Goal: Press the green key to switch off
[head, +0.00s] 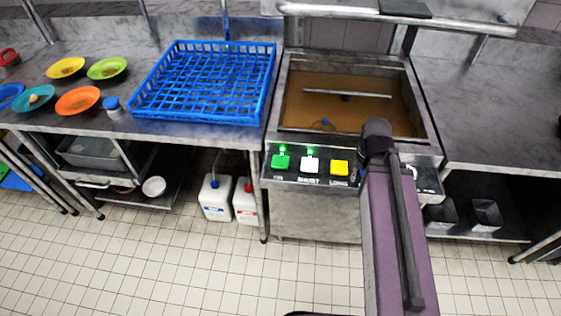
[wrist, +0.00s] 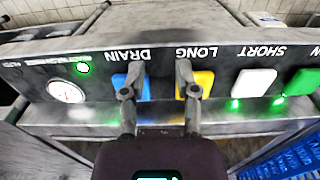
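The green key (head: 280,162) is at the left end of the sloped front panel of the wash machine, with a lit green lamp above it. It also shows at the right edge of the wrist view (wrist: 303,82), where the panel appears upside down. My gripper (wrist: 161,72) is open and empty at the panel. Its fingertips are apart near the blue key (wrist: 145,88) and the yellow key (wrist: 195,84); contact cannot be told. The white key (wrist: 254,83) lies between the yellow and green keys. In the head view my arm hides the gripper.
A gauge (wrist: 66,91) and a lit lamp (wrist: 83,68) are at the panel's other end. White jugs (head: 215,197) stand below. The right counter (head: 480,120) is mostly clear.

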